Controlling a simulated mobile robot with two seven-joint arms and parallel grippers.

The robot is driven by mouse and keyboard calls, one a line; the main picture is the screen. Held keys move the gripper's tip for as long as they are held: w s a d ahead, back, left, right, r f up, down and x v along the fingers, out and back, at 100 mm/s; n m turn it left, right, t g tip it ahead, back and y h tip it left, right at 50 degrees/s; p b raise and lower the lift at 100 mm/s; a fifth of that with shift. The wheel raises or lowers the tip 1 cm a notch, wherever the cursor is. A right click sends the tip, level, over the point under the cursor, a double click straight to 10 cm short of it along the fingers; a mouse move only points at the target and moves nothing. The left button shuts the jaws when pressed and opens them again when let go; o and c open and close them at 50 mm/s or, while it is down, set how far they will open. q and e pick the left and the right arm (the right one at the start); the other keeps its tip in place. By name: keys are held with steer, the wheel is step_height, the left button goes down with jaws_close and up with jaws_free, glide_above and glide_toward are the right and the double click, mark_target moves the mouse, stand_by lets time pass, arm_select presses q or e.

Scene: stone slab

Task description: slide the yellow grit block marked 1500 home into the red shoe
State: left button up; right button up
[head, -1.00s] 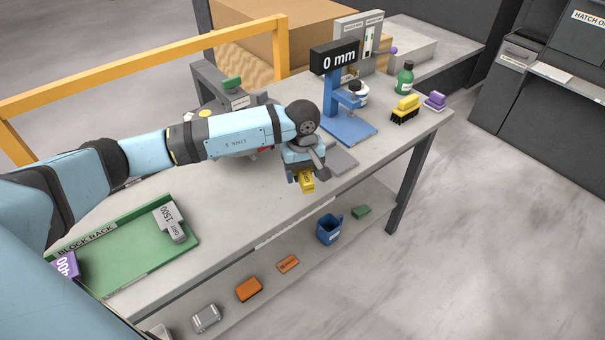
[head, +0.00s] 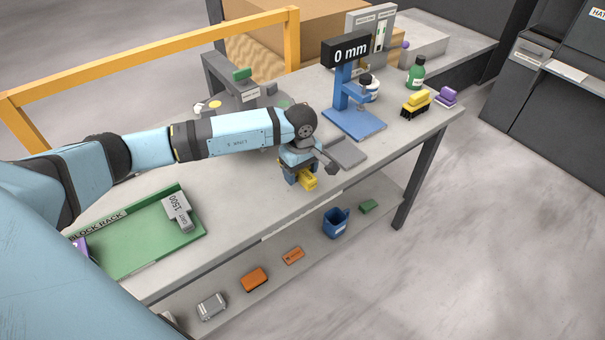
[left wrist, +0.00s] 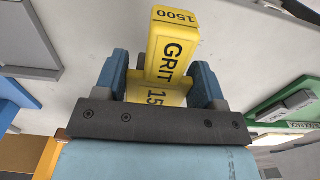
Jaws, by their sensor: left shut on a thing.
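The yellow grit block (head: 308,181) is between the fingers of my left gripper (head: 301,177), over the front part of the bench. In the left wrist view the block (left wrist: 172,50) stands out beyond the two blue fingers (left wrist: 160,85), with "GRIT" and "1500" readable. My left gripper is shut on it. I cannot make out the red shoe; my left arm covers part of the bench behind it. My right gripper is not in view.
A blue gauge stand (head: 355,122) reading 0 mm, a green bottle (head: 415,75) and a yellow-topped brush (head: 416,103) stand toward the right. A lower shelf holds a blue cup (head: 336,222).

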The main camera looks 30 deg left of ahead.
arm_select(q)
steer(key=shift+w+a+b, duration=0.3)
steer(key=shift+a, duration=0.45)
steer(key=shift+w+a+b, duration=0.3)
steer(key=shift+w+a, duration=0.05)
steer(key=shift+a, duration=0.4)
steer(key=shift+w+a+b, duration=0.3)
steer(key=shift+a, duration=0.45)
steer(key=shift+b, duration=0.65)
steer(key=shift+w+a+b, duration=0.25)
steer(key=shift+a+b, duration=0.05)
steer(key=shift+a, duration=0.35)
steer(key=shift+s+d, duration=0.1)
steer(key=shift+d, duration=0.2)
stand_by(0.4)
steer(key=shift+b, duration=0.65)
stand_by(1.3)
steer(key=shift+a, duration=0.3)
steer(key=shift+d, duration=0.3)
stand_by(0.5)
steer(key=shift+r+b, duration=0.1)
steer(key=shift+b, duration=0.25)
stand_by(0.4)
